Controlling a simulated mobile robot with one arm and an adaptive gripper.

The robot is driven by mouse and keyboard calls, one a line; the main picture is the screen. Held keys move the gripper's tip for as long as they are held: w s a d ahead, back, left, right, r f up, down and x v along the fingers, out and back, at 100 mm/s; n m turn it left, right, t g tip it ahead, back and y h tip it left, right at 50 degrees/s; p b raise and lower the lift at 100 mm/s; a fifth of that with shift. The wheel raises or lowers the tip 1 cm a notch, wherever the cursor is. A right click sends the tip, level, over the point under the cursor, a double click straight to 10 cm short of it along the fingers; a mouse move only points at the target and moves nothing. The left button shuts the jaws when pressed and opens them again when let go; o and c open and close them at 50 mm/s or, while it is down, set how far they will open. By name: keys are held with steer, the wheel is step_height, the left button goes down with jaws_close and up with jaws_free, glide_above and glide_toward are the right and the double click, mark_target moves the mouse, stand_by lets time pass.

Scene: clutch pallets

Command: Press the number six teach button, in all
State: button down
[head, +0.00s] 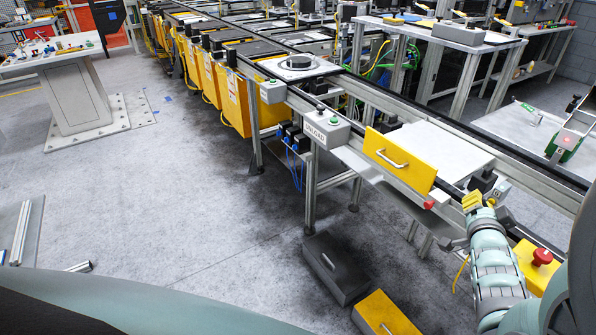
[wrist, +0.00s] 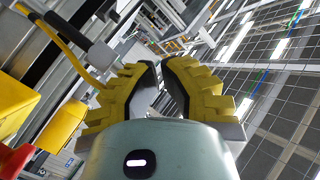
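My gripper (head: 472,201) is at the right in the head view, beside the conveyor rail and right of the yellow drawer front. In the wrist view its yellow stepped fingers (wrist: 160,70) meet or nearly meet at the tips, with nothing seen between them. No button with a readable six shows, so I cannot tell which one is the teach button. A small grey button box (head: 502,188) is just beyond my gripper. A red knob (head: 429,204) is to its left. A larger grey button box (head: 326,129) with a dark button stands farther left on the rail.
A red emergency stop (head: 542,257) on a yellow box is right of my arm. A black case (head: 337,268) and a yellow case (head: 386,315) lie on the floor.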

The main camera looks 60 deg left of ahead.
steer(key=shift+w+a, duration=0.15)
steer(key=shift+w, duration=0.4)
stand_by(0.8)
steer(key=shift+s, duration=0.15)
steer(key=shift+s+r, duration=0.1)
steer(key=shift+s, duration=0.6)
steer(key=shift+s, duration=0.1)
steer(key=s, duration=0.4)
steer(key=shift+s, duration=0.4)
stand_by(0.5)
